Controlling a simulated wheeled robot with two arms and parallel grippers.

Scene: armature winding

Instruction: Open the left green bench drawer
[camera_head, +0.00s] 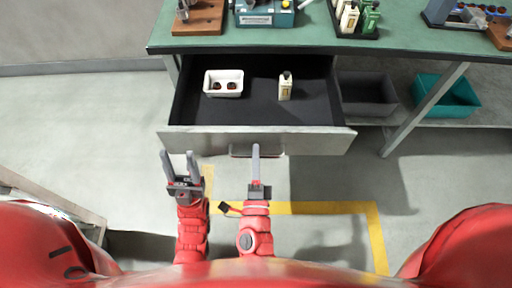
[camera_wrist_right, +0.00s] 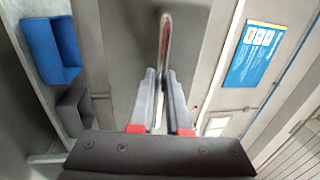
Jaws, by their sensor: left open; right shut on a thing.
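The bench drawer (camera_head: 190,143) under the green bench top (camera_head: 210,44) stands pulled out, with its dark inside showing. A white tray (camera_head: 223,73) with small dark red parts and a small white bottle (camera_head: 285,87) are in it. My right gripper (camera_head: 255,150) is at the drawer's handle (camera_head: 236,150), shut on it; the handle is partly hidden behind the fingers. The right wrist view shows the right fingers (camera_wrist_right: 161,85) closed at the handle bar (camera_wrist_right: 165,45). My left gripper (camera_head: 179,160) is open and empty, in front of the drawer's left part, apart from it.
A grey bin (camera_head: 365,92) and a teal bin (camera_head: 447,97) stand on the shelf right of the drawer. Bottles and a device (camera_head: 265,12) sit on the bench top. Floor with yellow lines (camera_head: 320,208) is clear at the right.

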